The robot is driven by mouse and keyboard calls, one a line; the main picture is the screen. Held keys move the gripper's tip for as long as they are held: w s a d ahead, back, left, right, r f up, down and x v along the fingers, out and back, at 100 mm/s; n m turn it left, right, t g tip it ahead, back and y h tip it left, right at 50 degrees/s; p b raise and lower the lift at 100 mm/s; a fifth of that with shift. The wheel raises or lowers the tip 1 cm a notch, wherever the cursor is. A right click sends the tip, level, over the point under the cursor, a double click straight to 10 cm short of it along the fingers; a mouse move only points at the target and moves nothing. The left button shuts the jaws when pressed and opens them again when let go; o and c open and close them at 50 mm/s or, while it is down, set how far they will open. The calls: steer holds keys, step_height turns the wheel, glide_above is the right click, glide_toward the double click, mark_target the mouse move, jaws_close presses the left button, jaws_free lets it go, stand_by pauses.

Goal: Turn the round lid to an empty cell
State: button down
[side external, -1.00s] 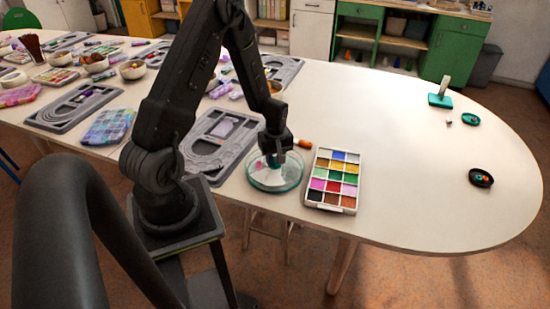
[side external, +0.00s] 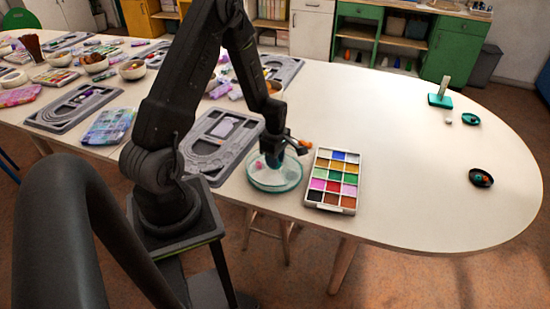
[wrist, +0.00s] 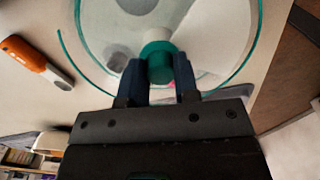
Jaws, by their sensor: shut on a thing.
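A clear round lid with a teal rim (side external: 275,184) sits on a round dish near the front edge of the table, left of the paint-coloured bead box. In the wrist view the lid (wrist: 100,62) shows a teal knob (wrist: 158,60) at its middle, a white wedge-shaped part to the right, and a grey round shape at the left. My gripper (side external: 272,160) reaches down onto the lid from above. In the wrist view its two dark fingers (wrist: 158,78) are on either side of the knob. What lies in each cell is hard to tell through the glare.
A white box of several coloured squares (side external: 334,180) stands close on the right. A grey bead board (side external: 205,165) lies close on the left. An orange-handled tool (wrist: 32,58) lies beside the dish. The table to the right is mostly clear.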

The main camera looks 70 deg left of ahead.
steer(key=shift+s, duration=0.1)
stand_by(0.4)
steer(key=c, duration=0.8)
jaws_free()
steer(key=shift+c, duration=0.2)
step_height(320, 180, up, 14)
steer(key=shift+w, duration=0.2)
steer(key=shift+a+f, duration=0.1)
